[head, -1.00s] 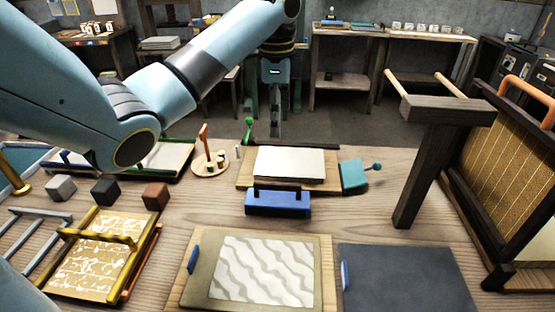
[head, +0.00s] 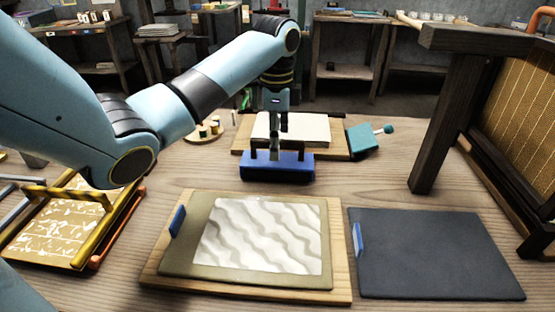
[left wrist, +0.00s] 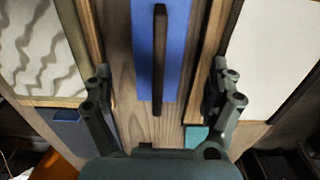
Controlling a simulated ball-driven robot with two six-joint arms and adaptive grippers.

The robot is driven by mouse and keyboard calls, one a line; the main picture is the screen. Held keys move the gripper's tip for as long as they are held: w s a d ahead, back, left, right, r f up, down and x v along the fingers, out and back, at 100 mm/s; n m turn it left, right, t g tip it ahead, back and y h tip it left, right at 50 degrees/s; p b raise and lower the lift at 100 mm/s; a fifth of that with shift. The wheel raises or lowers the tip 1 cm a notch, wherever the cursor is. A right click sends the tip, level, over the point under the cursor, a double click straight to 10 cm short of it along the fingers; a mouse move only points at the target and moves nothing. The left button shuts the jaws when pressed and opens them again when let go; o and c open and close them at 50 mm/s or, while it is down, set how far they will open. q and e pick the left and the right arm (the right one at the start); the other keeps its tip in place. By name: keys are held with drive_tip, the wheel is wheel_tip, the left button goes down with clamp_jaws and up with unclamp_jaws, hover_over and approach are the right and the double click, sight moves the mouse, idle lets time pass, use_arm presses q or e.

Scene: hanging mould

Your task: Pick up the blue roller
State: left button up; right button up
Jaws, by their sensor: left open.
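The blue roller (head: 277,168) is a long blue block with a dark handle bar along its top. It lies on the wooden table in front of a board with white paper. My left gripper (head: 277,142) is above the roller, seen nearly edge-on, with its lower end overlapping the handle. In the left wrist view the roller (left wrist: 172,40) and its dark bar lie between the two spread fingers (left wrist: 161,82), with space on both sides. The left gripper is open and empty. My right gripper is not in view.
A tan board with a wavy white sheet (head: 262,235) lies in front, beside a dark slate-like pad (head: 435,255). A teal block with a knob (head: 365,138) is right of the paper board (head: 238,145). A dark wooden frame (head: 440,130) stands at right; a yellow-framed screen (head: 55,222) lies left.

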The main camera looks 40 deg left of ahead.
use_arm(q)
wheel_tip(320, 180, down, 6)
drive_tip(key=shift+d+r+b, duration=0.1)
drive_tip(key=shift+d+b, duration=0.05)
drive_tip(key=shift+b, duration=0.2)
drive_tip(key=c, duration=1.2)
drive_tip(key=shift+r, duration=0.1)
